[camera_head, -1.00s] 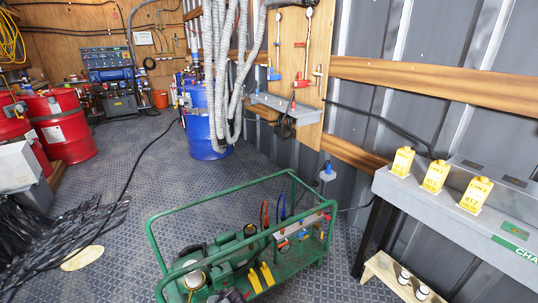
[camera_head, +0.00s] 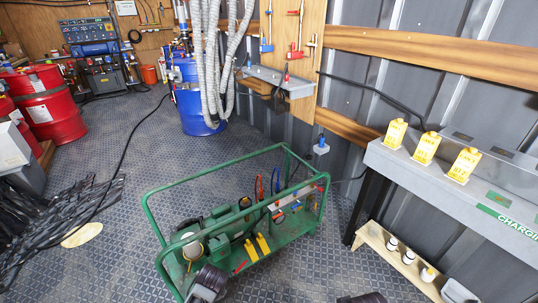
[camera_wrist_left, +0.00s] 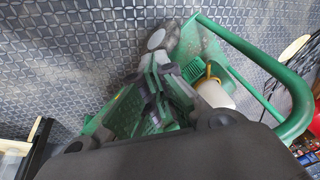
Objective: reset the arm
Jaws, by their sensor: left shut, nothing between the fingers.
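My left gripper (camera_wrist_left: 156,68) shows in the left wrist view as dark grey linked fingers. They are shut with nothing between them, over the green frame machine (camera_wrist_left: 205,50). In the head view, a black part of my left arm (camera_head: 208,284) reaches over the front left of the same green frame machine (camera_head: 235,163), which stands on the floor. I cannot tell whether the fingers touch the machine. My right gripper is not clearly in view; only a dark shape shows at the bottom edge.
A blue drum (camera_head: 198,112) and hanging hoses are behind.

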